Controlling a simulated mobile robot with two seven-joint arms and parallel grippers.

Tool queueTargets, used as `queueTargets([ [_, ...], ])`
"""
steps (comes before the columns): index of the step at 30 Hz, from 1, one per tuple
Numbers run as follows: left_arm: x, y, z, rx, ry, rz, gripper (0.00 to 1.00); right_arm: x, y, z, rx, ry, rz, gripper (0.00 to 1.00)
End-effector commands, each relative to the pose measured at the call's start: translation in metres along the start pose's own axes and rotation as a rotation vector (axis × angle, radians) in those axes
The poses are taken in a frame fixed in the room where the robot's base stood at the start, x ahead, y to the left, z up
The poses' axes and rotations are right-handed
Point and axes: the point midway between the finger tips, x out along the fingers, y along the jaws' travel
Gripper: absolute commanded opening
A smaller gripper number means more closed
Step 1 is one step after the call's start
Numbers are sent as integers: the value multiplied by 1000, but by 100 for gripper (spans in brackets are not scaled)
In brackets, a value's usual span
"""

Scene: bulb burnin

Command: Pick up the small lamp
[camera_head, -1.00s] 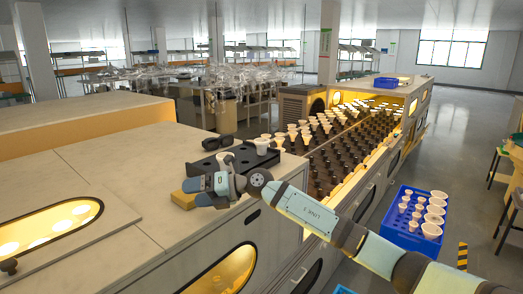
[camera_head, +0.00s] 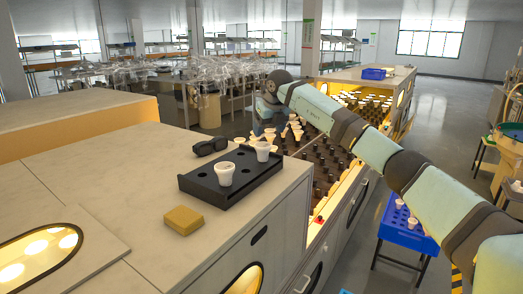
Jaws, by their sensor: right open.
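Two white cup-shaped lamps stand upright in a black holed tray (camera_head: 208,187) on the counter: a nearer lamp (camera_head: 225,174) and a farther lamp (camera_head: 263,151). Several more pale lamps (camera_head: 345,99) stand in the lit socket rack behind. My right gripper (camera_head: 267,128) points down beyond the black tray, over the near left end of the rack, close to some pale lamps there. It is open; whether it touches a lamp is hidden. My left gripper is out of view.
A yellow sponge (camera_head: 184,220) and a black goggle-like item (camera_head: 210,146) lie on the counter by the tray. A blue crate (camera_head: 408,237) holding lamps stands at right, partly hidden by my right arm. Dark empty sockets (camera_head: 325,160) fill the nearer rack.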

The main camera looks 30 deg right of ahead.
Motion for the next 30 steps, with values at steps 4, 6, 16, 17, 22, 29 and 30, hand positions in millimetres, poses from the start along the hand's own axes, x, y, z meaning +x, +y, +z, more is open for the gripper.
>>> queueTargets([
  [4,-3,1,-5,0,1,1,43,27,1,0,1,3,2,75],
  [6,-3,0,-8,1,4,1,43,35,1,0,0,2,2,75],
  [16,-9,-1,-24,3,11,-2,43,66,4,-3,-1,4,3,75],
  [17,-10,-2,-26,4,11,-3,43,71,5,-4,-1,4,3,75],
  [22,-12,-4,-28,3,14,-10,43,91,4,-4,0,0,2,75],
  [29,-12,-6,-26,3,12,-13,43,94,4,-4,-1,-1,3,75],
  [30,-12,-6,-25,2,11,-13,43,94,4,-4,-1,-1,3,75],
])
